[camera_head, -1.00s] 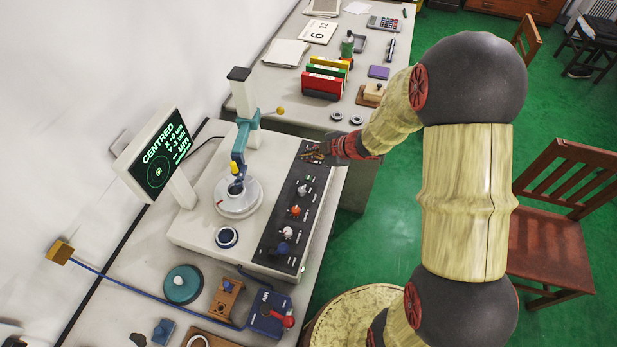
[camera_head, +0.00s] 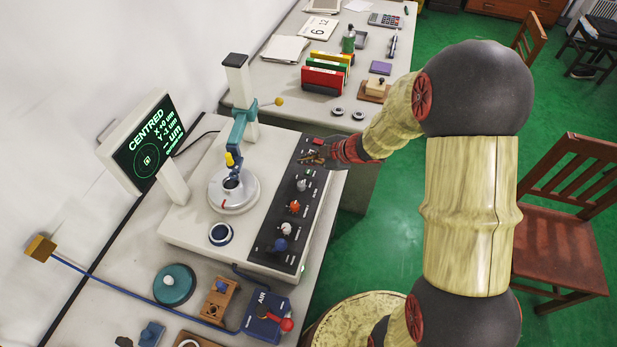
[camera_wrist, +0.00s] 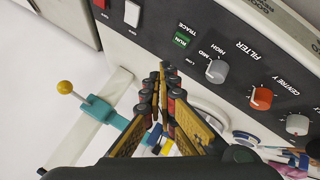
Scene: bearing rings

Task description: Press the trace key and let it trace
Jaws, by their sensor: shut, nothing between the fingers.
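The trace key is a green key (camera_wrist: 181,40) marked RUN, beside the word TRACE on the dark control panel (camera_head: 283,222). In the wrist view it lies just above and right of my fingertips. My gripper (camera_wrist: 160,75) is shut and empty, its fingers pointing at the panel. A gap seems to remain between fingertips and key, but contact is hard to judge. In the head view my gripper (camera_head: 308,157) is over the panel's far end. The screen (camera_head: 150,145) reads CENTRED, X +0 um, Y -1 um, with a dash above the last "um".
A white key (camera_wrist: 132,13) and a red key (camera_wrist: 100,5) sit beside the green one. A grey knob (camera_wrist: 216,70) and an orange knob (camera_wrist: 261,97) are on the other side. The teal stylus arm (camera_head: 240,130) stands over the round turntable (camera_head: 238,198).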

